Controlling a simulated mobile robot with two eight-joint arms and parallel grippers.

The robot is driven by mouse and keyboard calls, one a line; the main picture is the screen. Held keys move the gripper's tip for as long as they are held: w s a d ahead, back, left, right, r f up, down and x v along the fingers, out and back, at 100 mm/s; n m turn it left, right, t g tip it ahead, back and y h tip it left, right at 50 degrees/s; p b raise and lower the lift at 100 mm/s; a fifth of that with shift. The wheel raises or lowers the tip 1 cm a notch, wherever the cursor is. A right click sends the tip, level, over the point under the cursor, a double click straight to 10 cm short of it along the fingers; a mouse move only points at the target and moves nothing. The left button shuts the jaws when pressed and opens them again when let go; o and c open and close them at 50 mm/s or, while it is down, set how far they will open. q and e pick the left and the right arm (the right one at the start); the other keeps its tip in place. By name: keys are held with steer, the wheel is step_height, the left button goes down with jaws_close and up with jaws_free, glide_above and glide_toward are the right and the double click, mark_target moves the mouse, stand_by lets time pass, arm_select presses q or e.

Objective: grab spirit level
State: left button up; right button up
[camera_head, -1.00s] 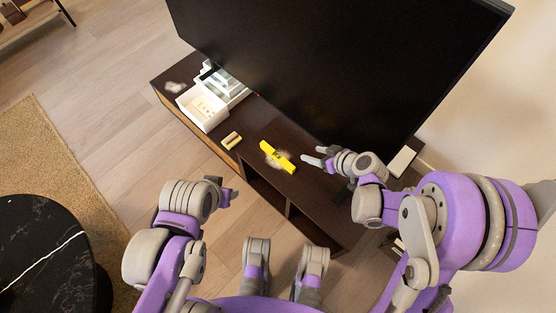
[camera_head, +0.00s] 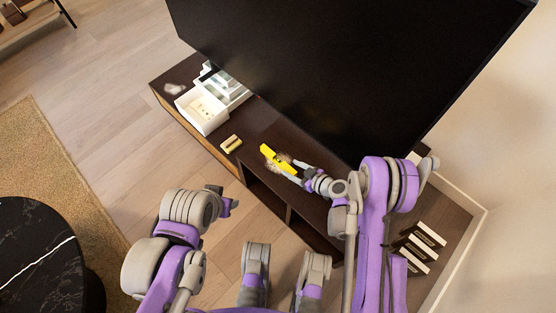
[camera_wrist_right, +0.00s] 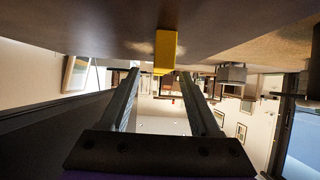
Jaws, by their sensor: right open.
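The yellow spirit level (camera_head: 270,155) lies on the dark TV cabinet, in front of the large screen. My right gripper (camera_head: 291,167) is at the level's right end, with its jaws apart. In the right wrist view the yellow level (camera_wrist_right: 166,48) shows end-on, between and at the tips of the two open fingers (camera_wrist_right: 160,75). I cannot tell whether the fingers touch it. The gripper hides part of the level's near end in the head view. My left gripper (camera_head: 224,202) is held off to the lower left, away from the level; its jaws are too small to read.
A small yellowish block (camera_head: 231,143) lies left of the level. A white open box (camera_head: 202,112) stands farther left, beside a pale stepped object. The big black screen (camera_head: 330,75) rises close behind the level. A black round table (camera_head: 40,255) stands at lower left.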

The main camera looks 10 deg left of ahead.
mark_target(286, 166)
steer(key=b+x, duration=0.1)
steer(key=x, duration=0.6)
steer(key=shift+s, duration=0.1)
steer(key=shift+r, duration=0.15)
jaws_close()
